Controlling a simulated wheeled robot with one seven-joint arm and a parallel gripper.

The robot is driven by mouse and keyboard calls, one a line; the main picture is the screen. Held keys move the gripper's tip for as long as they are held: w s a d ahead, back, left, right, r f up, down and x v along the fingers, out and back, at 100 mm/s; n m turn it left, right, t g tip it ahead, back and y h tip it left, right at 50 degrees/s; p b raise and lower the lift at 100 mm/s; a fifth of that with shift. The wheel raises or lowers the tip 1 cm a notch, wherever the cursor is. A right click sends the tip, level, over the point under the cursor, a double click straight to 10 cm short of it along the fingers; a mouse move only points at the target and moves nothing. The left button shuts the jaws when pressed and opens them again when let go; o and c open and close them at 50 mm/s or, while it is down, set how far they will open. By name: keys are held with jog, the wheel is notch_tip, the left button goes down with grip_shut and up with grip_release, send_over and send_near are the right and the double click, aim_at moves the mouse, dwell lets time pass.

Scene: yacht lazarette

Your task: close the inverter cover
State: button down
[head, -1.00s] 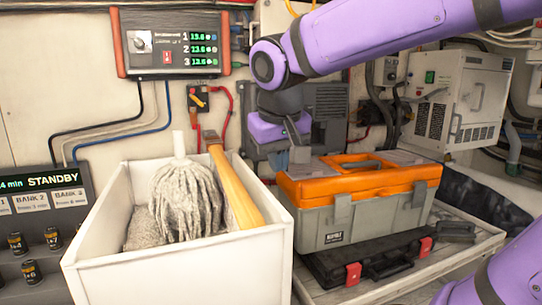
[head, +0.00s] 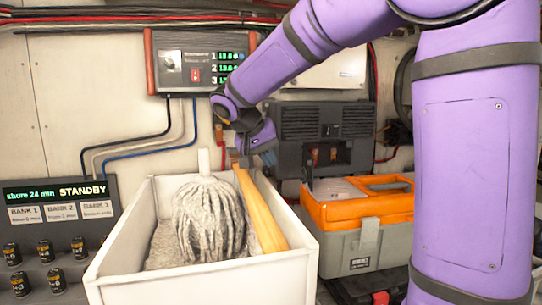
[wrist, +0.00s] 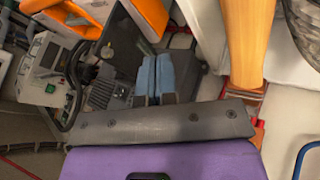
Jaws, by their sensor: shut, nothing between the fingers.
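The inverter looks to be the dark grey vented box (head: 325,122) on the back wall in the head view. Its lower front shows a recess with red and orange parts (head: 322,154). I cannot make out the cover apart from the box, as my arm and the toolbox hide part of it. My gripper (head: 243,158) is at the left of this box, above the back of the white bin, pointing down. In the wrist view its two blue-grey fingers (wrist: 158,65) are together and empty. Whether they touch anything is unclear.
A white bin (head: 205,280) holds a mop head (head: 208,220) and a wooden handle (head: 260,210) close to my gripper. An orange and grey toolbox (head: 365,240) stands below the inverter. A wall display unit (head: 190,62) hangs above. My arm fills the right side.

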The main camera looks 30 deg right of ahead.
jog(key=s+d+f, duration=0.1)
jog(key=d+f, duration=0.4)
jog(key=d, duration=0.2)
jog(key=shift+d+f, duration=0.2)
jog(key=shift+f, duration=0.15)
jog(key=shift+s, duration=0.1)
